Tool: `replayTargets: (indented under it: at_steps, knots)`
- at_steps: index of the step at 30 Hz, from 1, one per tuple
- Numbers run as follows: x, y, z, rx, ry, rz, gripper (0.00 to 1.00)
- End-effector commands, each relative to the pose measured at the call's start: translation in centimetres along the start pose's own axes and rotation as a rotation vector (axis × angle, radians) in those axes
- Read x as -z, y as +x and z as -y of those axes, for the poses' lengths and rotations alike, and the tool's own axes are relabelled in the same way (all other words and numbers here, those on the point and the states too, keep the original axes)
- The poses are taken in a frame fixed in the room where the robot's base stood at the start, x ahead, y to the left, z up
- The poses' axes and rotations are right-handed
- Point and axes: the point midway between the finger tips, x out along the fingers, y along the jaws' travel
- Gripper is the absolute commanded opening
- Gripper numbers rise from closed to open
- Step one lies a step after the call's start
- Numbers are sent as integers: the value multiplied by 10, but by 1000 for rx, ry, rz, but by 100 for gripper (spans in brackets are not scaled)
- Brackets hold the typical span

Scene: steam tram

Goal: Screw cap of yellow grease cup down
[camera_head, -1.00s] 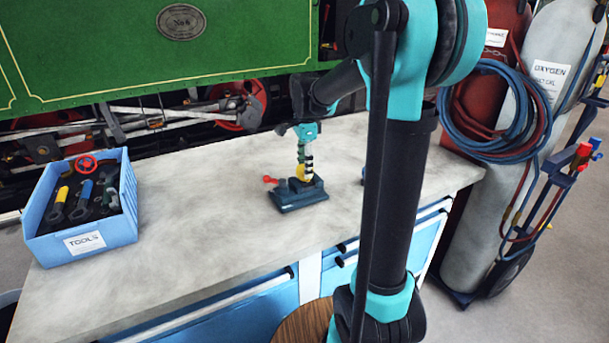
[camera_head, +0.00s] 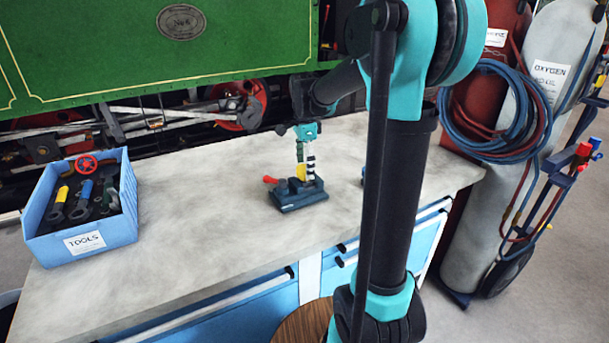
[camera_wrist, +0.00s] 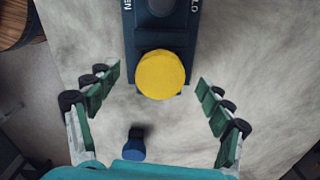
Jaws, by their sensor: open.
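The yellow cap (camera_wrist: 160,75) of the grease cup shows round from above in the wrist view, on the end of a dark block (camera_wrist: 165,42). In the head view the yellow cup (camera_head: 301,170) is partly hidden behind my fingers, on the dark blue block (camera_head: 298,196) with a red part at its left. My gripper (camera_wrist: 160,98) is open, with one green-padded finger on each side of the cap and a clear gap to both. In the head view my gripper (camera_head: 306,165) points straight down over the block. Whether the cap is threaded down cannot be seen.
A small blue item (camera_wrist: 135,145) lies on the bench near my palm in the wrist view. A blue tools bin (camera_head: 85,205) stands at the left of the bench (camera_head: 220,200). Gas cylinders (camera_head: 520,130) stand at the right. The bench between bin and block is clear.

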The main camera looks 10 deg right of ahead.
Motion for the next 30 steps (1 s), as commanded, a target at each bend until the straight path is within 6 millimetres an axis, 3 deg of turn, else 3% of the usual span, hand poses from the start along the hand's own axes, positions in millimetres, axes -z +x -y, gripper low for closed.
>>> replayTargets:
  at_steps: [24, 30]
  knots:
    - [0, -46, 0, 0, 0, 0, 80]
    - [0, -50, 0, 0, 0, 0, 80]
